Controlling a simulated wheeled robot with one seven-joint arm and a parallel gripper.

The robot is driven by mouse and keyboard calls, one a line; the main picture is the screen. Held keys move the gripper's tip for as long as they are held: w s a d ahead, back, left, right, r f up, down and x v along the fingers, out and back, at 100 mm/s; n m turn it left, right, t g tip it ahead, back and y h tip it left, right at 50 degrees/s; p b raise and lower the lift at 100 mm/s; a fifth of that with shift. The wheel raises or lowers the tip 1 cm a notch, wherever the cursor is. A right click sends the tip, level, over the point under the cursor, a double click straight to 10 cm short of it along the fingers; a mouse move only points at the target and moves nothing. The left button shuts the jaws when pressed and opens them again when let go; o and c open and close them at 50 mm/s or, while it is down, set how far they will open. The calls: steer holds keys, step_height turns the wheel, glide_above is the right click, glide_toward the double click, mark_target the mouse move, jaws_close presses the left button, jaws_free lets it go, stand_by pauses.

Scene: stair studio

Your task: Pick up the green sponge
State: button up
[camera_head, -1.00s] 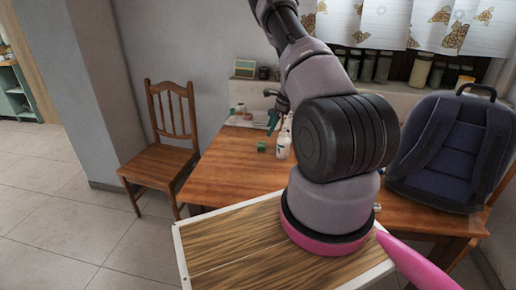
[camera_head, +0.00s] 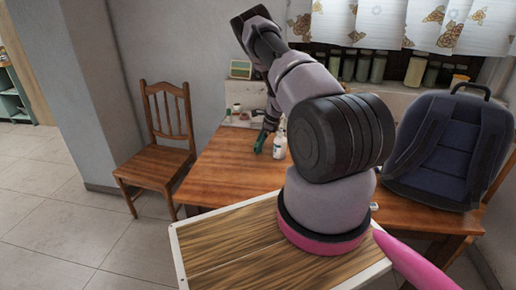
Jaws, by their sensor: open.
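My gripper (camera_head: 261,143) is small and far off in the head view, low over the back left part of the wooden table (camera_head: 228,168). Its teal-green fingers point down, and it is open. The green sponge, a small green block in the earlier frame, stood at this same spot. It cannot be told apart from the fingers now, and the gripper seems to hide it. Whether the fingers are around it or just above it is too small to tell.
A white bottle (camera_head: 280,144) stands close to the right of my gripper. Small items sit at the table's back left corner. A dark blue backpack (camera_head: 447,150) stands on the table's right. A wooden chair (camera_head: 155,158) is at the left. The table's front left is clear.

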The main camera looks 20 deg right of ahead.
steer(key=c, duration=1.3)
step_height(320, 180, up, 10)
steer(key=shift+r, duration=0.1)
